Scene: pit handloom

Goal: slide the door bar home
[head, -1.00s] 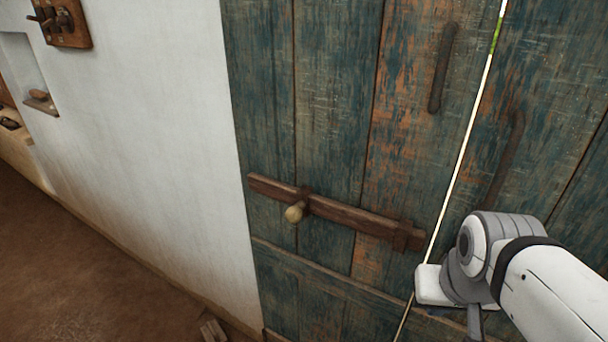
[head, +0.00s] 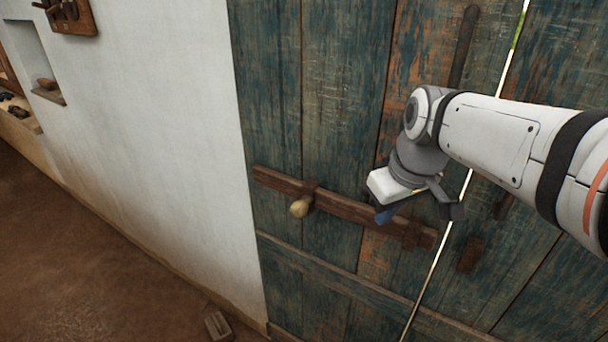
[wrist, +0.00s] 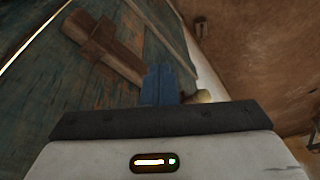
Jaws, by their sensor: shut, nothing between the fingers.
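The door bar (head: 352,209) is a dark brown wooden bar lying across the left door leaf (head: 335,120), sloping down to the right in the head view. It runs through two brackets, and its right end stops just short of the bright gap between the leaves. A pale round knob (head: 300,207) sticks out near the left bracket (head: 309,192). My gripper (head: 386,214) is in front of the bar, right of the knob, its blue fingers together and empty. In the wrist view the fingers (wrist: 168,85) hide part of the bar (wrist: 122,62); the knob (wrist: 204,96) shows beyond them.
A bracket (head: 470,255) sits on the right leaf across the gap. A vertical handle (head: 463,45) is above the bar. A white wall (head: 160,130) stands left of the door. A small wooden block (head: 216,322) lies on the otherwise open brown floor.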

